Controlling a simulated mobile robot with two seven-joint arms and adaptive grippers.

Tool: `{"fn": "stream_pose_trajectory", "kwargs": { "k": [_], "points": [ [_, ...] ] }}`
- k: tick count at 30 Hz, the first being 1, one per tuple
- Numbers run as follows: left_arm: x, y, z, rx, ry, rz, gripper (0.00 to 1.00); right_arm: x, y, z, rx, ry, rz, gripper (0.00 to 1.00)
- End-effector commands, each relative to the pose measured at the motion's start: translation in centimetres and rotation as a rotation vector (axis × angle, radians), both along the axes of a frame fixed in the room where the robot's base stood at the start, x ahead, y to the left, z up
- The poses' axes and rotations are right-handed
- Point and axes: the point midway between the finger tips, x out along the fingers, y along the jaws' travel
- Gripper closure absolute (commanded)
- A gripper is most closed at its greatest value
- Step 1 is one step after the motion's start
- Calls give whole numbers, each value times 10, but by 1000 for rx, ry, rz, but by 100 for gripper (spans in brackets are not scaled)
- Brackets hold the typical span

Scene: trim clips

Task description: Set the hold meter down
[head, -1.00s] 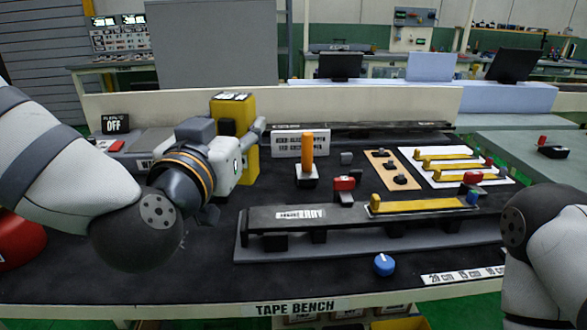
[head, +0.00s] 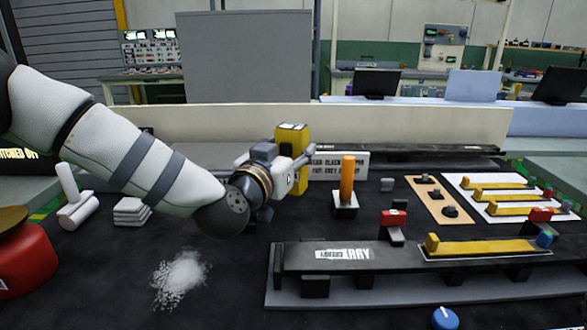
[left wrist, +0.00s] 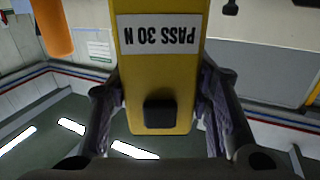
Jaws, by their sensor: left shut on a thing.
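The hold meter, a yellow block (head: 293,138), is upright at the back of the bench, left of the orange-handled post (head: 347,180). My left gripper (head: 302,165) comes in from the left and is shut on it. In the left wrist view the meter (left wrist: 158,75) fills the middle, with a "PASS 30 N" label upside down and a black knob. The left gripper's fingers (left wrist: 160,115) lie on both its sides. My arm and gripper hide part of it, and I cannot tell whether its base touches the bench. My right gripper is out of view.
A dark rail with a yellow clip (head: 470,247) lies front right. A white board with yellow strips (head: 500,190) is behind it. White powder (head: 180,278), white rolls (head: 78,208) and a red object (head: 22,262) are at left. A sign (head: 338,166) stands behind the post.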

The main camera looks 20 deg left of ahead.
Motion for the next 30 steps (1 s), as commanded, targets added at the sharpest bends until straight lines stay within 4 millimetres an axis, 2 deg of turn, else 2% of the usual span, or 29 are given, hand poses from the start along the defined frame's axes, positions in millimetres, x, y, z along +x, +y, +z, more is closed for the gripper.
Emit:
{"fn": "stream_pose_trajectory", "kwargs": {
  "k": [3, 8, 15, 29, 30],
  "points": [
    [7, 4, -7, -2, -5, 1, 95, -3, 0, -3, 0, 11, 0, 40],
    [9, 4, -38, -1, -2, -1, 95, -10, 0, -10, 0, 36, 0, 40],
    [8, 4, -34, -1, -13, -2, 95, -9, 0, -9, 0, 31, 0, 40],
    [8, 4, -47, -1, -11, 0, 95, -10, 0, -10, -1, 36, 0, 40],
    [8, 4, -48, -1, -9, 0, 50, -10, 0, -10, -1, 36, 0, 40]
  ]
}}
